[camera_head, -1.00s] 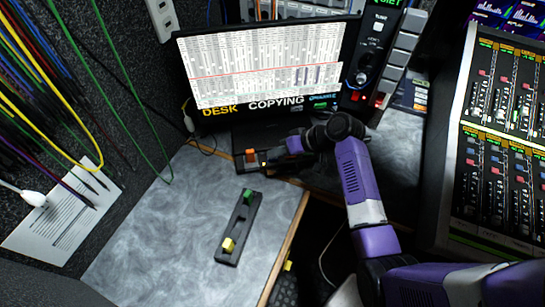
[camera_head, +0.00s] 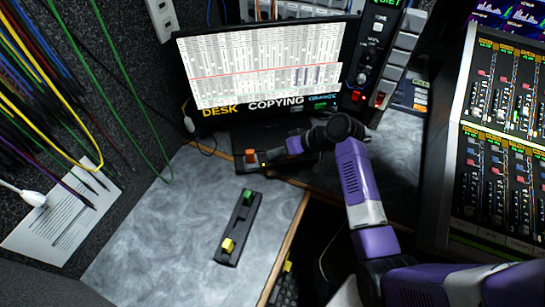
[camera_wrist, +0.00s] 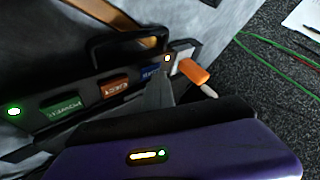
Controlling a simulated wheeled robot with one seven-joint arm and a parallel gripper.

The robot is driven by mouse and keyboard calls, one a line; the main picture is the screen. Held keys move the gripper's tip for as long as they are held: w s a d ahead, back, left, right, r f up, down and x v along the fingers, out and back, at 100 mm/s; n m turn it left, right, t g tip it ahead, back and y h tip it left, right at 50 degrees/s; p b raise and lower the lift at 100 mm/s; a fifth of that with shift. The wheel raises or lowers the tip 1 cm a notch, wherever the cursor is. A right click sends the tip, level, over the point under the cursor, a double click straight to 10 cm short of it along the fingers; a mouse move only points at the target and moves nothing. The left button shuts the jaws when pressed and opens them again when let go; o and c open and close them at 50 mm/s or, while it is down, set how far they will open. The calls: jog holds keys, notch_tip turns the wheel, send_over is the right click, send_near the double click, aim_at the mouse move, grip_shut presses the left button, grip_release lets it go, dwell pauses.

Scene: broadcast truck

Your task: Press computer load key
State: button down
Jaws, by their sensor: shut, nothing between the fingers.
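A dark computer unit (camera_head: 250,168) sits below the monitor at the back of the desk. In the wrist view its front (camera_wrist: 30,128) carries a green key (camera_wrist: 66,110), a red key (camera_wrist: 114,87) and a blue key (camera_wrist: 150,73), with upside-down lettering too small to read surely. I cannot tell which is the load key. My gripper (camera_wrist: 162,80) is shut and empty, its dark tip overlapping the blue key's edge. I cannot tell whether it touches. An orange stick (camera_wrist: 193,74) juts from the pale end of the unit. The head view shows my gripper mostly hidden.
The monitor (camera_head: 265,65) behind reads "DESK COPYING" under a track display. A black block with green and yellow ends (camera_head: 239,228) lies on the grey desk (camera_head: 160,235). A fader console (camera_head: 500,130) stands right, cables hang left. A dark gap opens right of the desk edge.

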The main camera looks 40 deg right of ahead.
aim_at(275, 159)
jog(key=shift+s+a+f, duration=0.15)
jog(key=shift+s+f, duration=0.05)
jog(key=shift+f, duration=0.15)
jog(key=shift+w+r+p, duration=0.1)
jog(key=shift+r+p, duration=0.7)
jog(key=shift+p, duration=0.05)
jog(key=shift+r, duration=0.15)
jog(key=shift+r+p, duration=0.2)
jog(key=shift+p, duration=0.1)
notch_tip(275, 159, up, 5)
jog(key=p, duration=0.4)
jog(key=shift+f, duration=0.15)
jog(key=shift+f, duration=0.1)
